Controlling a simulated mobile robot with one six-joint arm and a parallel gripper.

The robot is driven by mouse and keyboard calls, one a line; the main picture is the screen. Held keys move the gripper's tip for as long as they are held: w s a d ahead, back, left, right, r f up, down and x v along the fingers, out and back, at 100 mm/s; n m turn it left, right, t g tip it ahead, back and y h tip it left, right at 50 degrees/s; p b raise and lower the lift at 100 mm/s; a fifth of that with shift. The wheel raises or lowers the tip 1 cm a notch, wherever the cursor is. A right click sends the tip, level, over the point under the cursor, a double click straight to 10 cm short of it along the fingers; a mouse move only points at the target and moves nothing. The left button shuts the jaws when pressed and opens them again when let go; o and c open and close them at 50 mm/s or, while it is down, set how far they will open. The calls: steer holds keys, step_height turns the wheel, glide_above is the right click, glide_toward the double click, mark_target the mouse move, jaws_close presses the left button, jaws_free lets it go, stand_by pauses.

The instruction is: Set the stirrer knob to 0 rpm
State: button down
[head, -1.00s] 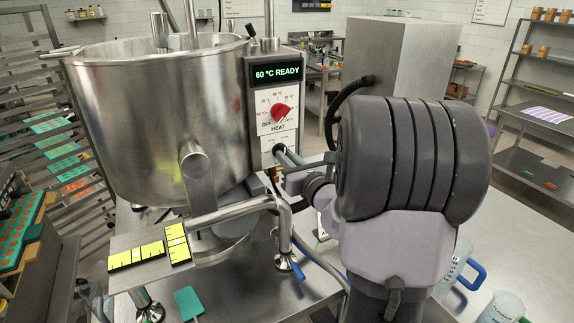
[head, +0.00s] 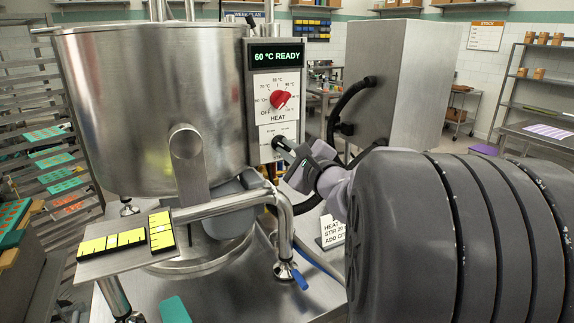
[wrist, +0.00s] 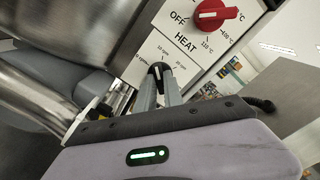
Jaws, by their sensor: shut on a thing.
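The stirrer knob (wrist: 156,71) is small and black with a white mark. It sits on the lower white rpm plate (wrist: 150,53) below the HEAT dial, and small rpm labels lie around it. My gripper (wrist: 159,82) is shut on the knob, with one finger on each side.
The red HEAT knob (head: 279,99) sits just above, under the "60 °C READY" display (head: 277,56). The steel kettle (head: 150,110) stands close on the left. A bent pipe (head: 235,205) runs below the panel. A steel cabinet (head: 385,85) with a black hose stands right.

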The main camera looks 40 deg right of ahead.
steer(key=n+b, duration=0.2)
steer(key=n, duration=0.1)
steer(key=shift+f+n, duration=0.15)
steer(key=shift+n, duration=2.05)
steer(key=c, duration=1.5)
jaws_free()
steer(key=shift+o, duration=0.2)
steer(key=p+v, duration=0.2)
steer(key=v, duration=1.5)
steer(key=shift+s+p, duration=0.2)
steer(key=shift+p, duration=0.2)
